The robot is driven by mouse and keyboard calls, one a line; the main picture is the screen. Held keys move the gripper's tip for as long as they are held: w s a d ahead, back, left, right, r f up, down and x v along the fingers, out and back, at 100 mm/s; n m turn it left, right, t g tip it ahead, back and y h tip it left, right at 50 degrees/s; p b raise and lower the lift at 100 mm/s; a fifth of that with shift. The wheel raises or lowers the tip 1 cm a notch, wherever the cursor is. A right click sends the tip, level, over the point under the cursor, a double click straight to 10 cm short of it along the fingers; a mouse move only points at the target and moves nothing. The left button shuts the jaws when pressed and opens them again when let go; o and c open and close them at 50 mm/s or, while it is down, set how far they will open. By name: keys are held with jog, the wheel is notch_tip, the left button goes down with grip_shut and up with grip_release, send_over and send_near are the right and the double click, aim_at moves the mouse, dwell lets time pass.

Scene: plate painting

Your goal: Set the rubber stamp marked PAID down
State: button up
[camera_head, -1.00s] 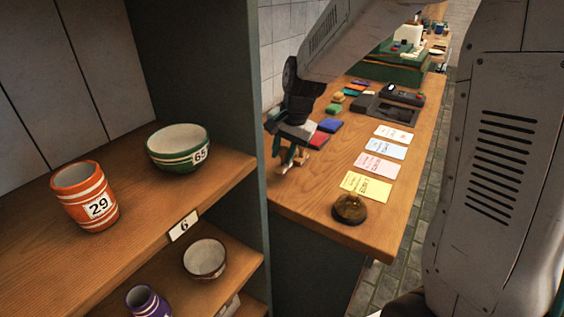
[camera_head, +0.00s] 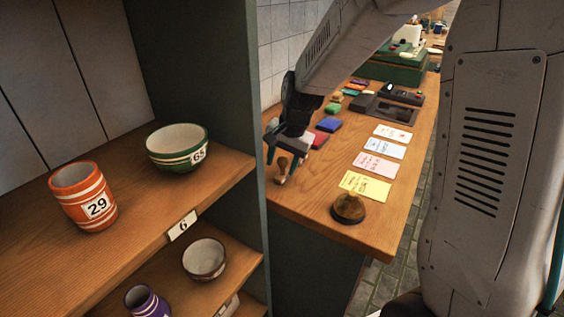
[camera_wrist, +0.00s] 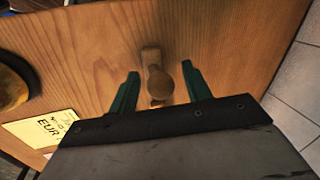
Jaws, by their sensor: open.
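The rubber stamp (camera_wrist: 158,84) stands on the wooden counter in the wrist view, its round wooden knob towards the camera. Its marking does not show. My gripper (camera_wrist: 160,80) is open, with a teal finger on either side of the stamp and a visible gap to each. In the head view the stamp (camera_head: 282,172) shows at the near left end of the counter, partly hidden by my gripper (camera_head: 284,160).
The counter (camera_head: 310,200) carries a brass bell-like object (camera_head: 348,208), a yellow slip (camera_head: 365,185) and other paper slips, and red (camera_head: 319,139) and blue (camera_head: 328,125) pads. A shelf (camera_head: 130,215) with a green bowl (camera_head: 178,146) and orange cup (camera_head: 83,195) stands left.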

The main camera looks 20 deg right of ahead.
jog(key=v, duration=1.1)
jog(key=s+r+n+h, duration=0.1)
jog(key=s+n, duration=0.3)
jog(key=s, duration=1)
jog(key=s+d+r+n, duration=0.1)
jog(key=s+n, duration=0.4)
jog(key=s, duration=0.9)
jog(key=shift+d+r+g+h, duration=0.3)
jog(key=shift+r+h, duration=0.05)
jog(key=shift+h, duration=0.05)
